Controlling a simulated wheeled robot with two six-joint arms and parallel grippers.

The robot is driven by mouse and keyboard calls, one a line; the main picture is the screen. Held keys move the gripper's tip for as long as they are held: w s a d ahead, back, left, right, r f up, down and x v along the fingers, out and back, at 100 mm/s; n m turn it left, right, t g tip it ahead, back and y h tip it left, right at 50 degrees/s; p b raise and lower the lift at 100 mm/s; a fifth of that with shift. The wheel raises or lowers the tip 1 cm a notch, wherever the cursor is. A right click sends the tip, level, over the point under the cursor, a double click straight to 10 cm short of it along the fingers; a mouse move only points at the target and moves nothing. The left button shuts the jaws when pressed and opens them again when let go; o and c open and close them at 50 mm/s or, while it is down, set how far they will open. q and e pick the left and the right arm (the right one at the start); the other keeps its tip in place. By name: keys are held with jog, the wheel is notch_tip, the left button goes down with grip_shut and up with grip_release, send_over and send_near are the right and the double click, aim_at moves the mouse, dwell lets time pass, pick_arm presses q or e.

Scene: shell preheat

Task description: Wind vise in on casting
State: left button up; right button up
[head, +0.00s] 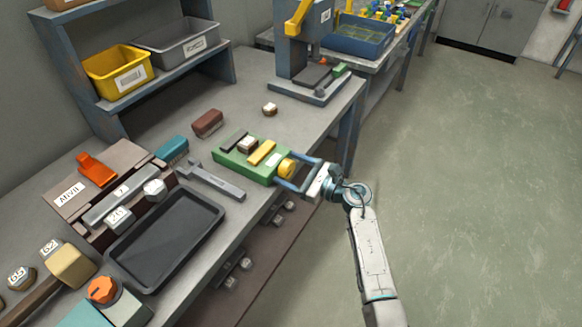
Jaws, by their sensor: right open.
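The green vise (228,161) lies on the workbench, with a yellow bar (261,153) across its top and a round yellow knob (287,168) at its right end. A small brown and white block (247,144), perhaps the casting, sits on the vise behind the yellow bar; whether it is clamped I cannot tell. My right gripper (290,174) reaches in from the right, its two blue fingers apart on either side of the knob. Contact with the knob is not clear. My left gripper is not in view.
A black tray (168,238) and a grey wrench-like tool (212,181) lie left of the vise. A brown block (207,123) and a teal block (172,149) stand behind. A press (297,62) stands at the bench's far end. Open floor lies right.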

jog(key=shift+a, duration=0.1)
jog(key=c, duration=1)
jog(key=shift+m, duration=0.3)
jog(key=shift+w+r+m+p, duration=0.1)
jog(key=shift+m+p, duration=0.4)
jog(key=shift+m, duration=0.3)
jog(key=m+p, duration=0.1)
jog(key=m, duration=0.1)
jog(key=shift+m, duration=0.4)
jog(key=shift+w+m+p, duration=0.1)
jog(key=shift+m+p, duration=0.45)
jog(key=shift+m, duration=0.35)
